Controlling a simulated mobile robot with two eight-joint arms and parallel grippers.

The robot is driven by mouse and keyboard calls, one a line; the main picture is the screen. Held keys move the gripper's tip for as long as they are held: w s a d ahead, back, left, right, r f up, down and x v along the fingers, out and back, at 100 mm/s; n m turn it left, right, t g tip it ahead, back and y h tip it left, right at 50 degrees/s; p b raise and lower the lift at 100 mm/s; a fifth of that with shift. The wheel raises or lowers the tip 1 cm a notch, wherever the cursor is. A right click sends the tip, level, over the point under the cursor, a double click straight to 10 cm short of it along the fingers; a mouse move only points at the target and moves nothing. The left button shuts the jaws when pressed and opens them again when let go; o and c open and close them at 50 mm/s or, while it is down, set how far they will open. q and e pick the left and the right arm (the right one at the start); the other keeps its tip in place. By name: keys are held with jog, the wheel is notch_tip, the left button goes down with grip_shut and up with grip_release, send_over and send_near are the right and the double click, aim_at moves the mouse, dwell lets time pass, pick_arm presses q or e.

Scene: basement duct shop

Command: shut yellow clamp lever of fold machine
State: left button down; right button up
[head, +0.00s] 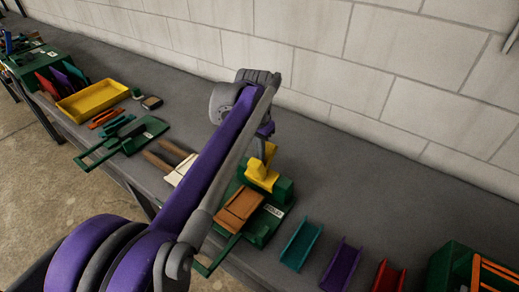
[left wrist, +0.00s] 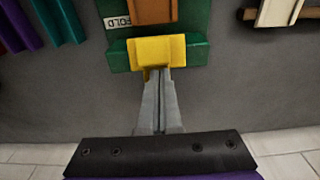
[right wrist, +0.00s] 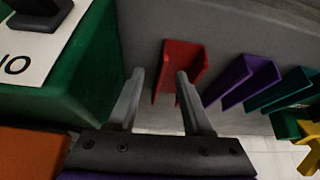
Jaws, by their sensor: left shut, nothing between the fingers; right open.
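The green fold machine (head: 257,232) stands on the bench with a brown sheet piece (head: 238,209) on its bed. Its yellow clamp lever (head: 262,176) rises at the back of the machine. In the left wrist view the lever (left wrist: 157,49) lies across the green body near the FOLD label. My left gripper (left wrist: 157,74) is shut and empty, its fingertips at the lever's edge; I cannot tell whether they touch it. In the head view my left arm covers part of the machine. My right gripper (right wrist: 160,73) is open and empty, above the bench near a red channel (right wrist: 182,70).
Teal (head: 301,244), purple (head: 341,266) and red channels stand right of the fold machine. A green machine with orange strips (head: 492,272) is at far right. Left are another green machine (head: 138,136) and a yellow tray (head: 92,101). A block wall runs behind the bench.

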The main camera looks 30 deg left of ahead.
pick_arm(q)
jog(key=shift+s+t, duration=0.4)
jog(key=shift+s, duration=0.05)
